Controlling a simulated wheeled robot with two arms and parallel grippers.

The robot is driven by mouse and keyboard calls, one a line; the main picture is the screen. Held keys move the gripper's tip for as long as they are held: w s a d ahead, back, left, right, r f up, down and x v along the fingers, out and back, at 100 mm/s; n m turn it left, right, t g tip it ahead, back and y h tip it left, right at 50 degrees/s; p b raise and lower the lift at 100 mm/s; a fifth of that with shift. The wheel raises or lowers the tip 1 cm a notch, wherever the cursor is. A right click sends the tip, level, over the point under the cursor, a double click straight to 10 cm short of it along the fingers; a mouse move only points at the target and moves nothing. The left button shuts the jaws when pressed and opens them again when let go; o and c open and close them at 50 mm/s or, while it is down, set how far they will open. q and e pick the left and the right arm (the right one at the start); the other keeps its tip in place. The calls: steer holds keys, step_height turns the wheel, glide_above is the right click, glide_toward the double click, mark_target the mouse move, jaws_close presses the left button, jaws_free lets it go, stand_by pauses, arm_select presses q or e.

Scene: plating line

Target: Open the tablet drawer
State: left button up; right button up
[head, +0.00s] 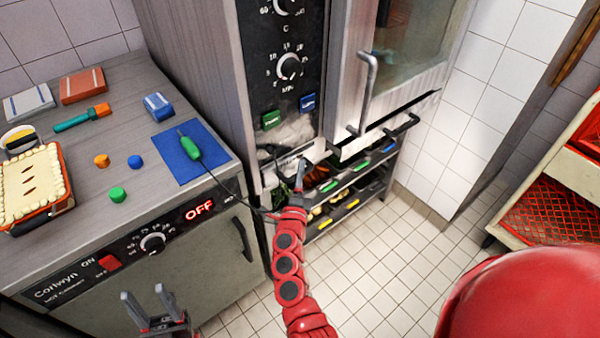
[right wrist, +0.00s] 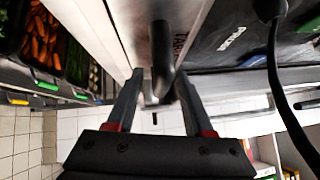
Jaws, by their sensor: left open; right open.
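The tablet drawer (right wrist: 138,28) shows in the right wrist view as a pale front with a partly hidden label beginning "TA". Its dark bar handle (right wrist: 161,58) stands out toward the camera. My right gripper (right wrist: 158,92) is open, with one finger on each side of the handle; whether either finger touches it I cannot tell. In the head view my right gripper (head: 298,172) is at the low front of the tall oven unit and hides much of the drawer there. The drawer looks shut. My left gripper (head: 147,296) is open and empty before the counter.
A black cable (right wrist: 278,85) hangs close to the right of my right gripper; it runs from the green probe (head: 188,147) on a blue mat (head: 210,143). The oven door handle (head: 366,92) juts out above. Shelves of vegetable bins (head: 345,195) stand below. The tiled floor (head: 375,260) is clear.

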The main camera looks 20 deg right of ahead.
steer(key=shift+c, duration=0.2)
jaws_close()
stand_by(1.2)
